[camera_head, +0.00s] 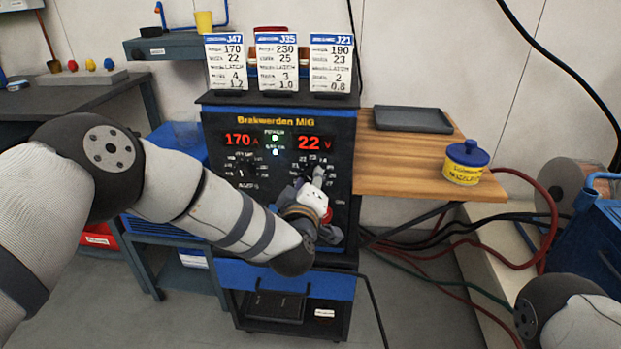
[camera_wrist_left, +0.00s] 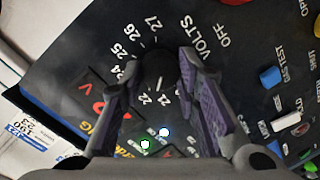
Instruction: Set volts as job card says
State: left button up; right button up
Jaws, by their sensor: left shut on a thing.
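The welder (camera_head: 278,175) stands in the middle of the head view; its red displays read 170 A and 22 V (camera_head: 313,144). My left gripper (camera_head: 317,180) is at the volts dial on the welder's right side and hides part of it. In the left wrist view, the fingers of my left gripper (camera_wrist_left: 156,80) are shut on the dark volts knob (camera_wrist_left: 152,63), one on each side. Its white mark points toward the 21 and 22 labels. Three job cards stand on top: J47 (camera_head: 227,64) with 170 and 22, J35 (camera_head: 277,64) with 230, J21 (camera_head: 332,64) with 190 and 23.
The amps knob (camera_head: 241,171) is left of the volts dial. A wooden side table (camera_head: 400,167) holds a grey tray (camera_head: 412,119) and a yellow pot with a blue lid (camera_head: 465,163). Hoses lie at the right.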

pick_arm(q)
jog(key=shift+r+m, duration=0.1)
jog(key=shift+m, duration=0.5)
jog(key=o, duration=1.2)
jog(key=shift+c, duration=0.2)
jog(key=s+r, duration=0.1)
jog(key=s, duration=1.1)
jog(key=shift+a+r, duration=0.2)
jog(key=shift+p, duration=0.3)
